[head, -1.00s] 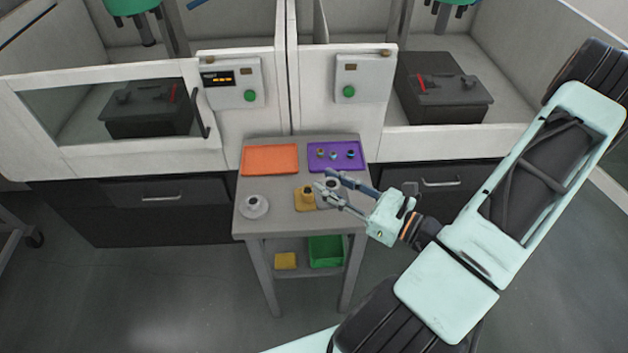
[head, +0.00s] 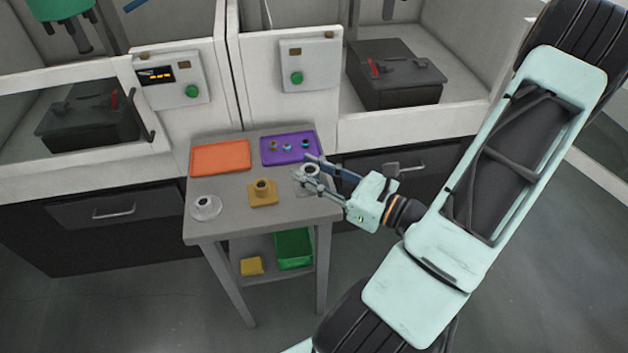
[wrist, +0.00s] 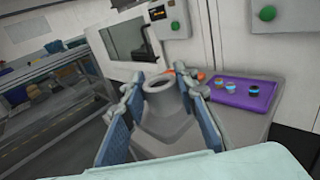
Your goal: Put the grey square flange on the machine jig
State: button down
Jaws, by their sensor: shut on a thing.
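My gripper (head: 315,174) is shut on the grey square flange (head: 309,171), at the right edge of the small grey table. The flange is upright, with its round collar on top. In the wrist view the flange (wrist: 160,95) sits between the two blue-grey fingers, its collar opening visible. I cannot tell how far it is above the tabletop. A black vise-like jig (head: 405,85) with a red mark stands in the open right machine. A similar black jig (head: 90,122) stands behind the window of the left machine. My gripper is well short of both.
The grey table (head: 225,222) holds an orange tray (head: 220,158), a purple tray (head: 268,157) with small rings, a yellow flange (head: 262,196) and a pale round flange (head: 206,209). A green bin (head: 293,250) is below. The right machine's front wall (head: 420,115) stands beyond the table.

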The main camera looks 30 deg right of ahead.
aim_at(312, 166)
jog(key=shift+w+d+f+b, duration=0.6)
jog(key=shift+w+f+b, duration=0.2)
jog(key=shift+b, duration=1.55)
jog(key=b, duration=0.2)
jog(key=w+b, duration=0.1)
jog(key=shift+d+f+b, duration=0.1)
jog(key=shift+d+b, duration=0.15)
jog(key=shift+b, duration=0.15)
jog(key=w+d+f, duration=0.1)
jog(key=f, duration=0.1)
jog(key=w+d+f+b, duration=0.1)
jog(key=w+f, duration=0.1)
jog(key=w+d+f, duration=0.2)
jog(key=shift+w+b, duration=0.2)
jog(key=shift+b, duration=0.15)
jog(key=shift+w+d+f, duration=0.1)
jog(key=shift+w+f, duration=0.05)
jog(key=shift+f, duration=0.05)
jog(key=shift+d+f+b, duration=0.1)
jog(key=shift+f+b, duration=0.3)
jog(key=shift+f, duration=1.15)
jog(key=shift+f, duration=0.15)
jog(key=c, duration=1.5)
grip_release()
